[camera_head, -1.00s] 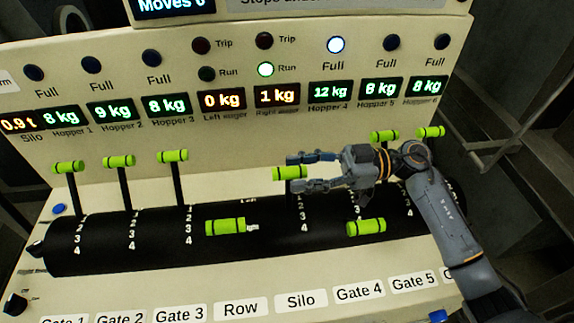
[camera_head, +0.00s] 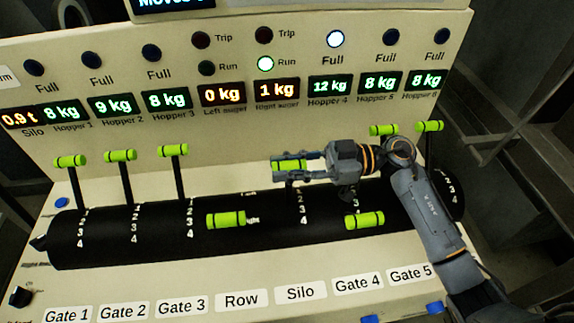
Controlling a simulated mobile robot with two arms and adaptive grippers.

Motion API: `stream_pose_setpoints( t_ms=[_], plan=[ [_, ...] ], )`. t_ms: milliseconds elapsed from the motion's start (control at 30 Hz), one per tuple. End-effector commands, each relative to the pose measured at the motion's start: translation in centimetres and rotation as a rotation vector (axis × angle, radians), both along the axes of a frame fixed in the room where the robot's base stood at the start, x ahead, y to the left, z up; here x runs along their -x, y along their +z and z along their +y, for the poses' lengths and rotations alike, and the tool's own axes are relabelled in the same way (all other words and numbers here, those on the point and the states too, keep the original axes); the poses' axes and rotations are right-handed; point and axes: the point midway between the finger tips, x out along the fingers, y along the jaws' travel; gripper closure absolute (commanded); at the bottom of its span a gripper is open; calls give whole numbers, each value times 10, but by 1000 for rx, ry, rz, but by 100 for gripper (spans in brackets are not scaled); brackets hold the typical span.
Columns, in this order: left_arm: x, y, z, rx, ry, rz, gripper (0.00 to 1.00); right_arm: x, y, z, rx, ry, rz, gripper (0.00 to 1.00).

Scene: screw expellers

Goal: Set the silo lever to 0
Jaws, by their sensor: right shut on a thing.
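The silo lever (camera_head: 290,166) has a green grip and stands above the "Silo" label (camera_head: 301,292) on the black drum (camera_head: 120,228). Its grip is up at the back of its slot, and the numbers below it show on the drum. My right gripper (camera_head: 290,168) is around this green grip, shut on it, with fingers above and below. The fingers hide part of the lever and its top number. My left gripper is not in view.
Other green levers stand up at the left (camera_head: 120,156) and at the right (camera_head: 430,126). The row lever (camera_head: 226,220) and the Gate 4 lever (camera_head: 364,220) lie low toward the front. The display panel (camera_head: 258,138) rises behind.

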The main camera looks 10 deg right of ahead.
Motion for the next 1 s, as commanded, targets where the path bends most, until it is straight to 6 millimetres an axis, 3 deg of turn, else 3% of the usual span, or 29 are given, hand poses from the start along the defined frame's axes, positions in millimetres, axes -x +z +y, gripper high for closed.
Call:
stream_pose_setpoints(
  t_ms=[167,400,833,867,967,1000],
  plan=[
    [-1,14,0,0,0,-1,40,-9,5,0,1,2,47,100],
    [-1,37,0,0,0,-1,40,-38,0,0,2,1,200,100],
    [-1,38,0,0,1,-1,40,-47,-6,-1,1,-2,248,100],
    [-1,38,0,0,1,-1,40,-47,-6,-1,1,-2,248,75],
    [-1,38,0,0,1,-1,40,-47,-6,-1,1,-2,247,55],
    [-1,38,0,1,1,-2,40,-47,-6,-1,1,-2,248,54]
  ],
)
